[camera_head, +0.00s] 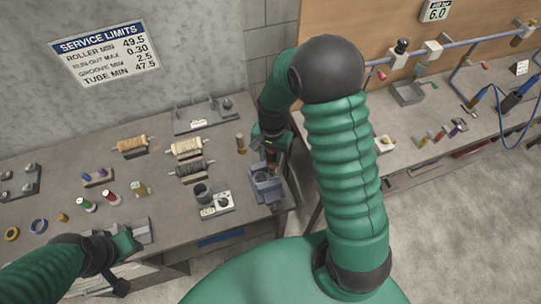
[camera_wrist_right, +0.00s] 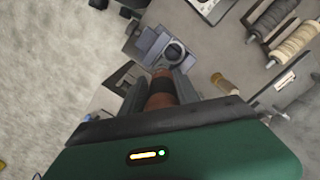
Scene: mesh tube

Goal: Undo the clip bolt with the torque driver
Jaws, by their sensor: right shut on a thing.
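My right gripper (camera_head: 271,152) is over the right end of the left bench, shut on the torque driver. The driver (camera_wrist_right: 160,90) has a brown grip with a black band and sits between both fingers in the wrist view; in the head view only a small reddish-brown part (camera_head: 271,162) shows. It points down at a grey fixture (camera_head: 266,188), which has a round ring in the wrist view (camera_wrist_right: 172,52). The clip bolt cannot be made out, and whether the driver tip touches anything is hidden. My left gripper (camera_head: 126,243) is low at the bench's front edge, its fingers unclear.
A dark cup (camera_head: 202,193) and a white-plated device (camera_head: 217,204) stand left of the fixture. Several rollers (camera_head: 186,147) on stands lie behind them. A brass cylinder (camera_head: 240,143) stands close by the right gripper.

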